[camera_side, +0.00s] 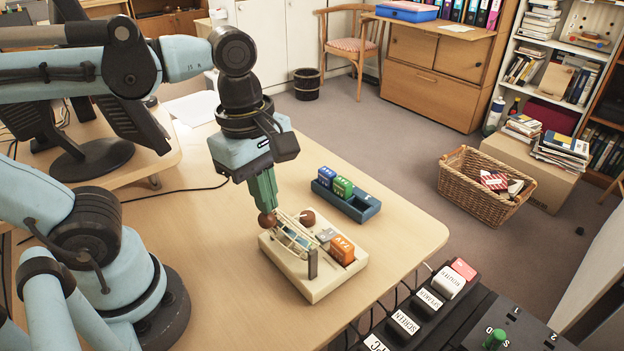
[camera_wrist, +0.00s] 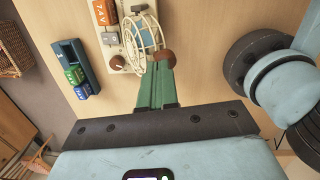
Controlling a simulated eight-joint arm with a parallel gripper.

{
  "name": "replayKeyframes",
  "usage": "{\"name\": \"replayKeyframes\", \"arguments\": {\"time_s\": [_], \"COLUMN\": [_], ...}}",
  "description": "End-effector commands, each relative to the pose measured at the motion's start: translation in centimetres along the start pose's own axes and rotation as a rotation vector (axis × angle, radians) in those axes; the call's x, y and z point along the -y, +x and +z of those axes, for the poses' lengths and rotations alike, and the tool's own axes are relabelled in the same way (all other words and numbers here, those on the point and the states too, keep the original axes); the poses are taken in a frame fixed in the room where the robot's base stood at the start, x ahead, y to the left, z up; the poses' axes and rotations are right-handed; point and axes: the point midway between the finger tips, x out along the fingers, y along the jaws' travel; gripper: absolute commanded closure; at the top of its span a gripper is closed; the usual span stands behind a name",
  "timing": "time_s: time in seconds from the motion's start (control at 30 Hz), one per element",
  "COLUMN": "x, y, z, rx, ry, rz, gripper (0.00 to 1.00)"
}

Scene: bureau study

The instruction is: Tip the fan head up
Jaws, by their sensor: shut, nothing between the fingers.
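The small fan has a pale wire-cage head (camera_side: 296,232) with bluish parts inside. It sits over a cream base (camera_side: 316,290) on the desk; the wire-cage head (camera_wrist: 140,38) also shows in the wrist view. A round brown knob (camera_side: 267,219) is at the side of the head nearest my gripper, and it shows in the wrist view (camera_wrist: 165,57). My gripper (camera_side: 265,206) points down with its green fingers shut and empty. Its fingertips (camera_wrist: 158,72) are right at the brown knob; I cannot tell whether they touch it. A second brown knob (camera_side: 308,216) is behind the cage.
An orange lettered block (camera_side: 342,250) and a grey block (camera_side: 326,235) sit on the base. A blue tray (camera_side: 362,211) with green and blue blocks stands behind it. A black switch panel (camera_side: 425,310) lies beyond the desk's front-right edge. The desk left of the base is clear.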

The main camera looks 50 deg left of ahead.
Motion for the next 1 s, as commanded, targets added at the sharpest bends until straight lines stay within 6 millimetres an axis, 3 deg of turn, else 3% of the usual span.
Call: {"name": "replayKeyframes", "arguments": {"time_s": [0.77, 1.0], "x": [0.6, -0.9], "y": [0.2, -1.4], "z": [-0.1, -0.2], "rx": [0.0, 0.0], "ry": [0.0, -0.004], "rz": [0.0, 0.0], "gripper": [1.0, 1.0]}}
